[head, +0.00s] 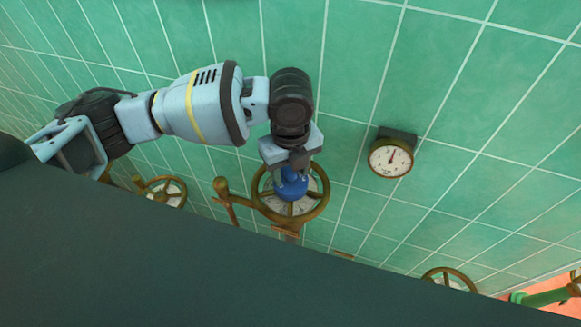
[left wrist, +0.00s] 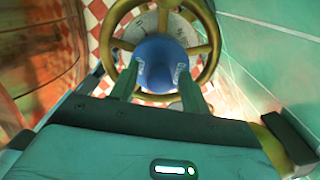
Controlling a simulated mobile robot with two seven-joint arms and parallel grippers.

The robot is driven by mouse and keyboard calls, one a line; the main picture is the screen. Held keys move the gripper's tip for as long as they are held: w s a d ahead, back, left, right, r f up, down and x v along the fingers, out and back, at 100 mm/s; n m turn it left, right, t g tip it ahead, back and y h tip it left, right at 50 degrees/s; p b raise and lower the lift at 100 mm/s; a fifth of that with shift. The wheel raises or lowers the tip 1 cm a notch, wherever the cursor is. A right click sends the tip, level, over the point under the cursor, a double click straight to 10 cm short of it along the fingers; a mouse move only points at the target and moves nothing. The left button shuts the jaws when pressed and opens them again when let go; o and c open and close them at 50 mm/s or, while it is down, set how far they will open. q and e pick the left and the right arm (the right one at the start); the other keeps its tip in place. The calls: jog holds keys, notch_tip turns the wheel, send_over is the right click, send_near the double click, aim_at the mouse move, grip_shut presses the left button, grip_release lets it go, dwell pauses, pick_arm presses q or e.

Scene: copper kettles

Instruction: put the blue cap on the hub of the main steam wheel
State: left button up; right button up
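The main steam wheel (head: 324,197) is a brass handwheel with a pale dial face behind its spokes, near the green tiled wall. The blue cap (head: 291,186) is in front of the middle of this wheel. My left gripper (head: 289,168) reaches it from above in the head view. In the left wrist view the two fingers stand on either side of the blue cap (left wrist: 158,62) and grip it, with the wheel rim (left wrist: 211,38) around and behind it. The hub is hidden behind the cap, so I cannot tell whether they touch. My right gripper is not in view.
Another brass wheel (head: 165,191) is to the left and one (head: 448,278) is at lower right. A round gauge (head: 390,158) is on the wall to the right. A brass lever (head: 225,200) stands close left of the main wheel. A green pipe (head: 546,297) shows at far right.

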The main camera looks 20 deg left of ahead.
pick_arm(q)
notch_tip(320, 180, up, 12)
jog(key=shift+r+p, duration=0.15)
jog(key=shift+p, duration=0.2)
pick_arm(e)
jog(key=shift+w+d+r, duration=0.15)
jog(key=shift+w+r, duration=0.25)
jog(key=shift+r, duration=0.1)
